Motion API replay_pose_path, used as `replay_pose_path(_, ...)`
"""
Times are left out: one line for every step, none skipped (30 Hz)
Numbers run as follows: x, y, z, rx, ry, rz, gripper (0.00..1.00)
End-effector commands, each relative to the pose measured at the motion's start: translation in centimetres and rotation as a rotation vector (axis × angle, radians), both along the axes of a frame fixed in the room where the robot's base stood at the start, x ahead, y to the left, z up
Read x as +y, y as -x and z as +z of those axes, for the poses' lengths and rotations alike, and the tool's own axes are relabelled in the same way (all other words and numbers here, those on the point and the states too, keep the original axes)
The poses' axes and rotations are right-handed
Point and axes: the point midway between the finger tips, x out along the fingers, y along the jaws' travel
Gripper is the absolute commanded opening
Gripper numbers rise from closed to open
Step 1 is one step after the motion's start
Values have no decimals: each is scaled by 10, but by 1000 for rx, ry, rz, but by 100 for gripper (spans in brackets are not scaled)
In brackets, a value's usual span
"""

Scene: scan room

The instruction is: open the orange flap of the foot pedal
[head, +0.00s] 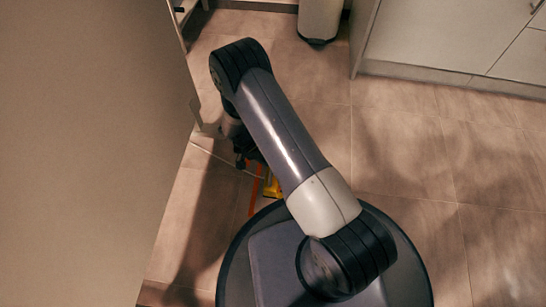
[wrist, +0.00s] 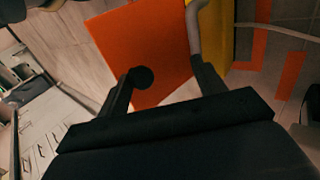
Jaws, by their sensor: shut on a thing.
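The orange flap (wrist: 145,42) fills the upper middle of the wrist view as a flat, tilted panel. The yellow body of the foot pedal (wrist: 220,35) stands just to its right. My gripper (wrist: 168,74) has its dark fingers on both sides of the flap's lower part, shut on it. A round black end (wrist: 141,77) shows against the flap's face by the left finger. In the head view, a small yellow part of the pedal (head: 271,184) shows beside my forearm; my arm hides the rest, and the grip on the flap cannot be made out there.
Orange strips (wrist: 289,74) mark the tiled floor right of the pedal in the wrist view. A large plain panel (head: 80,130) stands close on the left in the head view. Pale cabinets (head: 440,35) and a bin-like object (head: 319,18) are at the back. The floor (head: 420,150) at right is clear.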

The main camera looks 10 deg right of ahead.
Motion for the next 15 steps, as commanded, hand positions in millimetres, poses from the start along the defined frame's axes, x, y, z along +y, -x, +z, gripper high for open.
replay_pose_path(2,2,-6,-1,-11,-3,47)
replay_pose_path(2,2,-6,-1,-11,-3,47)
replay_pose_path(2,2,-6,-1,-11,-3,47)
replay_pose_path(2,2,-6,-1,-11,-3,47)
replay_pose_path(2,2,-6,-1,-11,-3,47)
replay_pose_path(2,3,-5,-1,-11,-3,47)
replay_pose_path(2,3,-5,-1,-11,-3,47)
replay_pose_path(2,3,-5,0,-11,-2,47)
replay_pose_path(2,3,-5,0,-12,-3,47)
replay_pose_path(2,3,-5,1,-11,-3,47)
replay_pose_path(2,3,-5,1,-11,-3,47)
replay_pose_path(3,3,-4,0,-10,-2,47)
replay_pose_path(3,2,-3,0,-10,-2,47)
replay_pose_path(4,2,-1,-1,-11,-2,47)
replay_pose_path(7,1,3,-2,-11,-1,47)
